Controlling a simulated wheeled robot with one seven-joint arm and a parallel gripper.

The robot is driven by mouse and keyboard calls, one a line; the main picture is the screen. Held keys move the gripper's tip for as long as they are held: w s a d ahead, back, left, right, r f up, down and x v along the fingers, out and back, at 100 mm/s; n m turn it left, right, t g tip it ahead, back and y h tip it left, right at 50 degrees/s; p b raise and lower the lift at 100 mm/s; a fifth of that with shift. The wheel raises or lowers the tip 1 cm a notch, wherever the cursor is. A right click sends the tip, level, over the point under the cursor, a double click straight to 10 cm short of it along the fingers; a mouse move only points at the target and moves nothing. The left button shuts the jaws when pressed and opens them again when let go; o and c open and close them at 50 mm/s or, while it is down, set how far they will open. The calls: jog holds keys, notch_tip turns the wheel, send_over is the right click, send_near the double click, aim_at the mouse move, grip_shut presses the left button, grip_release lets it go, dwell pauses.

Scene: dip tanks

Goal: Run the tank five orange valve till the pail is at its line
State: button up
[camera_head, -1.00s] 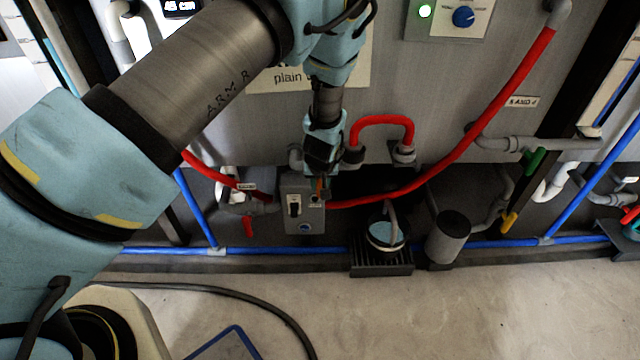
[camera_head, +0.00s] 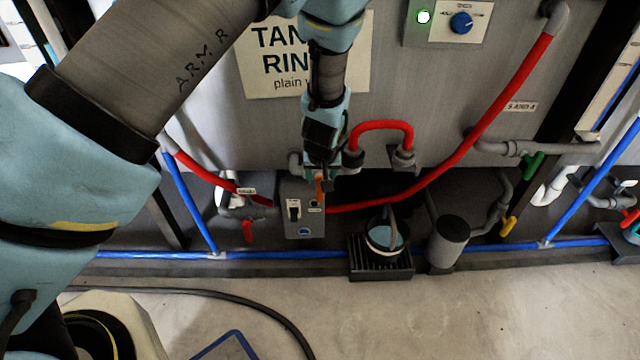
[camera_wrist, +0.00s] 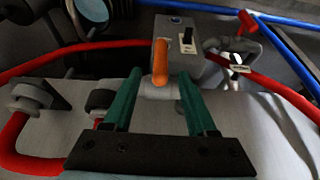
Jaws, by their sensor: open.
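The orange valve handle (camera_head: 320,188) is by the grey switch box at the foot of the tank, partly hidden under my gripper (camera_head: 322,172). In the wrist view the orange handle (camera_wrist: 160,62) stands between and just beyond the tips of my gripper's green fingers (camera_wrist: 158,76). The fingers are apart, with a gap on each side of the handle; I cannot tell any contact. The pail (camera_head: 386,237) stands on a black slatted grate (camera_head: 381,270), with a grey spout over it and a pale blue surface inside. Its line is too small to make out. The pail also shows in the wrist view (camera_wrist: 92,10).
The grey switch box (camera_head: 302,208) has a black switch. Red hoses (camera_head: 450,172) cross close to my gripper. A red valve handle (camera_head: 248,232) hangs left of the box; green (camera_head: 534,164) and yellow (camera_head: 509,224) handles are at right. A grey cylinder (camera_head: 448,240) stands beside the pail.

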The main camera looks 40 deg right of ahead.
jog(key=shift+v, duration=1.5)
jog(key=w+a+r+n, duration=0.1)
jog(key=w+a+r, duration=0.25)
jog(key=a, duration=0.35)
jog(key=w+a+r+n+g+y, duration=0.1)
jog(key=w+a+r, duration=0.2)
jog(key=w+a, duration=0.25)
jog(key=w+a+r+n, duration=0.2)
jog(key=w+a+r, duration=0.1)
jog(key=a, duration=0.4)
jog(key=s+a+r+n, duration=0.1)
jog(key=a+r, duration=0.2)
jog(key=a, duration=0.6)
jog(key=s+a+r+n+g+y, duration=0.1)
jog(key=s+a+r, duration=0.15)
jog(key=a, duration=0.65)
jog(key=a+r+n, duration=0.1)
jog(key=a+r, duration=0.3)
jog(key=a, duration=0.5)
notch_tip(320, 180, up, 16)
jog(key=p, duration=1.5)
jog(key=shift+s+a+p, duration=0.2)
jog(key=shift+s+p, duration=0.1)
jog(key=shift+s, duration=0.15)
jog(key=shift+f, duration=0.15)
